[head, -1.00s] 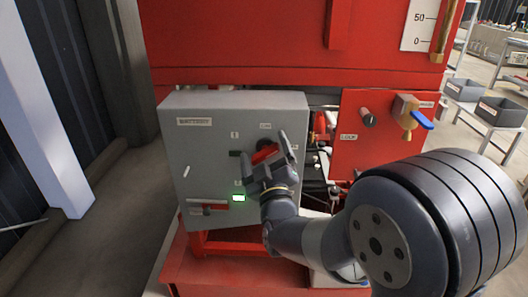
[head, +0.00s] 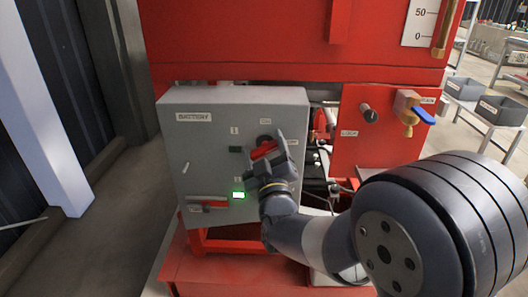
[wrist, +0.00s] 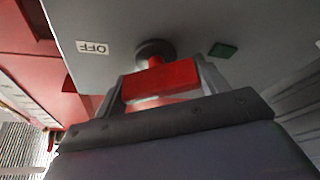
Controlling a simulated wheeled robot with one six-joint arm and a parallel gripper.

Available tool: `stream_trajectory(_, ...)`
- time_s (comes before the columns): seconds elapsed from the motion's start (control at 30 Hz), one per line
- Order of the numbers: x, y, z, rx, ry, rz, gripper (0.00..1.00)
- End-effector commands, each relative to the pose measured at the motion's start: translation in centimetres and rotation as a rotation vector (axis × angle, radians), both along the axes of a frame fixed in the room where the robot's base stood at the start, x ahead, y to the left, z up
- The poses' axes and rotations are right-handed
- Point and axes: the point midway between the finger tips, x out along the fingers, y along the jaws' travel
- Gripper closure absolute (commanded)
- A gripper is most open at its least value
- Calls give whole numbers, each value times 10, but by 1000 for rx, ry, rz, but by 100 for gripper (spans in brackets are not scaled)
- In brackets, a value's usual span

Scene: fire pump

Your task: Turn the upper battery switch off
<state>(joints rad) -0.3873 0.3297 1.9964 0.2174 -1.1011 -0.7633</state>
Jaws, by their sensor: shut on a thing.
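The grey battery box (head: 205,145) stands in the middle of the head view, with a BATTERY label at its upper left. The upper switch's red handle (head: 263,149) sits on a dark round base (head: 265,139) at the box's upper right, under a small label. My gripper (head: 266,154) is shut on this handle, hiding part of it. In the wrist view the red handle (wrist: 160,80) lies between my two fingers, and the round base (wrist: 155,50) shows behind it. An OFF label (wrist: 92,47) is to the left of the base there.
A lit green display (head: 238,195) and a lower handle (head: 207,198) are on the box face. A red panel (head: 355,150) with a black knob (head: 369,114) and a brass valve with blue lever (head: 415,110) stands to the right. Hoses fill the gap between.

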Motion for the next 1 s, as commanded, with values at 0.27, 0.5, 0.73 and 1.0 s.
stream_trajectory(0.27,0,0,-6,172,-11,3,54)
stream_trajectory(0.5,0,0,-5,350,-16,3,54)
stream_trajectory(0.73,0,-1,-2,485,-18,3,54)
stream_trajectory(1.0,0,-2,0,564,-19,1,54)
